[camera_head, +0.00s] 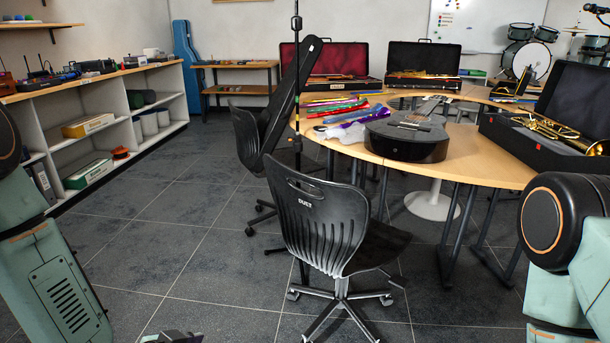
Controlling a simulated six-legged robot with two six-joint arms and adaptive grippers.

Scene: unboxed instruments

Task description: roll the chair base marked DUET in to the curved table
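The black chair marked DUET (318,222) stands on the floor at the centre, in front of the curved table (467,166). Its ribbed back is towards me and its seat is on the right side, apart from the table's near edge as far as I can see. Its wheeled star base (340,303) is at the bottom centre. A small piece at the bottom edge, left of the chair, seems to be the top of my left gripper (173,338); its fingers are cut off. My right arm shows at the right edge, with its gripper out of view.
A second black chair (245,140) with a guitar case (292,98) against it stands behind. A thin upright pole (297,60) rises near the DUET chair. A black guitar (407,138) and open trumpet case (520,137) lie on the table. The floor at left is clear up to the shelves (100,142).

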